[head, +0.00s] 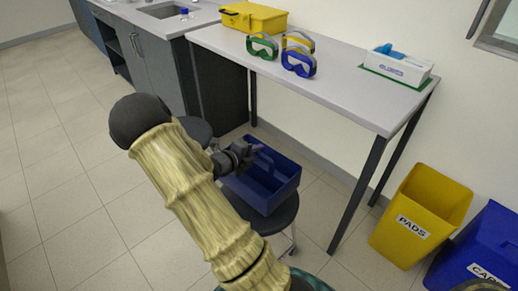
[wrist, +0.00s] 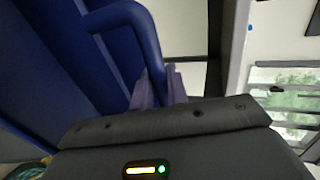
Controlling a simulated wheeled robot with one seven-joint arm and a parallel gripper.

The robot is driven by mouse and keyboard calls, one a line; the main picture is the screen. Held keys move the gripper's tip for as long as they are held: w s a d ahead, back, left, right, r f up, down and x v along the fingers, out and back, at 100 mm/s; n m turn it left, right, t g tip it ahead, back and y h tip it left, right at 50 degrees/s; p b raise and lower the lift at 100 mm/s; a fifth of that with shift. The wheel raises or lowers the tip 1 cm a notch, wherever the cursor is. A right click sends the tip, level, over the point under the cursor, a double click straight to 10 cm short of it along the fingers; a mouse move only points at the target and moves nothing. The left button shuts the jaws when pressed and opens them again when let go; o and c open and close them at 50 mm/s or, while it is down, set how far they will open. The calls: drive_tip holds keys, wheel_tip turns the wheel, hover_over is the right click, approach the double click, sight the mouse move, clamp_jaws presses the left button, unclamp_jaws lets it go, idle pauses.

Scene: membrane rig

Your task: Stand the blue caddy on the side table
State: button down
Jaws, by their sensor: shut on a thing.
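The blue caddy (head: 275,191) is an open box with a raised handle. In the head view it is upright at or just above the dark round stool (head: 277,220); I cannot tell whether it touches the seat. My gripper (head: 252,152) is shut on the caddy's handle, coming from the left. In the wrist view the fingers (wrist: 160,90) close at the blue handle (wrist: 135,30), and the caddy's body fills the left side. A long grey-topped table (head: 345,92), which looks like the side table, stands behind and to the right.
A yellow bin (head: 425,210) and a blue bin (head: 482,245) stand right. A table leg (head: 357,195) is nearby.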

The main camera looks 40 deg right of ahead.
drive_tip(key=w+a+f+n+t+y, duration=0.1)
drive_tip(key=w+a+n+t+y, duration=0.1)
drive_tip(key=a, duration=0.7)
drive_tip(key=w+a+f+n+t+y, duration=0.2)
drive_tip(key=w+a+n+t+y, duration=0.1)
drive_tip(key=a, duration=0.6)
drive_tip(key=w+a+f+n+t+y, duration=0.1)
drive_tip(key=w+a+n+t+y, duration=0.1)
drive_tip(key=a+n+t+y, duration=0.2)
drive_tip(key=a+n+t, duration=0.2)
drive_tip(key=a+n, duration=0.2)
drive_tip(key=a, duration=0.1)
drive_tip(key=shift+w+a+f+t+y, duration=0.2)
drive_tip(key=shift+w+f+t+y, duration=0.1)
drive_tip(key=shift+w+f+y, duration=0.1)
drive_tip(key=shift+a, duration=0.1)
